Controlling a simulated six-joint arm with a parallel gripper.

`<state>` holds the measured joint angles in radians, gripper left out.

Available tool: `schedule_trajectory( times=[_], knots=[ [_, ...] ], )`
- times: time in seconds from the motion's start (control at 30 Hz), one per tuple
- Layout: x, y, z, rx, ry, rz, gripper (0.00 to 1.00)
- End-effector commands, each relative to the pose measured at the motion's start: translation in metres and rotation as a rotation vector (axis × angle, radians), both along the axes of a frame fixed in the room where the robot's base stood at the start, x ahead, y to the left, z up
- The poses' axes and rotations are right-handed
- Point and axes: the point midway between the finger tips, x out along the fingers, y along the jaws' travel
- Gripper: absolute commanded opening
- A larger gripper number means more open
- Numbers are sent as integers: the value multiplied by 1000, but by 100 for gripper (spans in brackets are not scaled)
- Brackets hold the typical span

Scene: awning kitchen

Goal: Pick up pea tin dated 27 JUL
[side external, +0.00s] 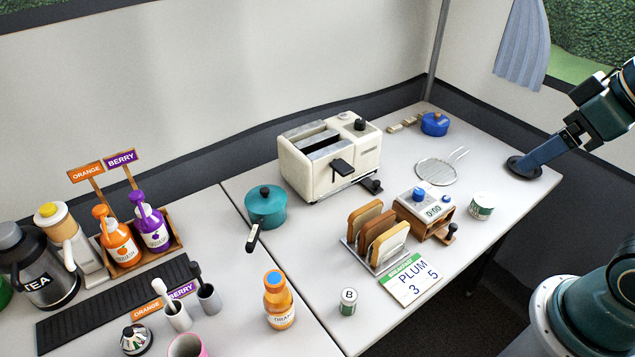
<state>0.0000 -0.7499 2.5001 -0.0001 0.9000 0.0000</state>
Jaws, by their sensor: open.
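A short white-and-green tin (482,206) stands upright on the right table, right of the timer box. A smaller green-and-white tin (348,301) with a "B" on its pale lid stands near the front edge, left of the breakfast card. I cannot read a date on either tin, nor tell which holds peas. My gripper (528,162) comes in from the upper right, low over the table's right edge, beyond and right of the white-and-green tin and apart from it. It is open; its fingers are hard to tell apart at this angle.
The timer box (426,212), toast rack (377,239) and breakfast card (410,279) stand between the two tins. A sieve (436,171) and blue pot (434,124) lie behind. The toaster (330,155), teal pot (266,207) and orange bottle (279,300) are further left. Table right of the white-and-green tin is clear.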

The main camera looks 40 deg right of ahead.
Motion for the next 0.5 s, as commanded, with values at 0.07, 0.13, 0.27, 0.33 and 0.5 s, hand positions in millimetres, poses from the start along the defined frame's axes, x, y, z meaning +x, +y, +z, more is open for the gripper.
schedule_trajectory(
  times=[0.07,0.13,0.27,0.33,0.5],
  knots=[
    [0,0,0,0,0,0,81],
    [0,0,0,0,0,0,81],
    [1,-1,0,2,2,-8,81],
    [3,-2,0,6,7,-23,81],
    [16,-8,-2,33,33,-107,81]
  ],
)
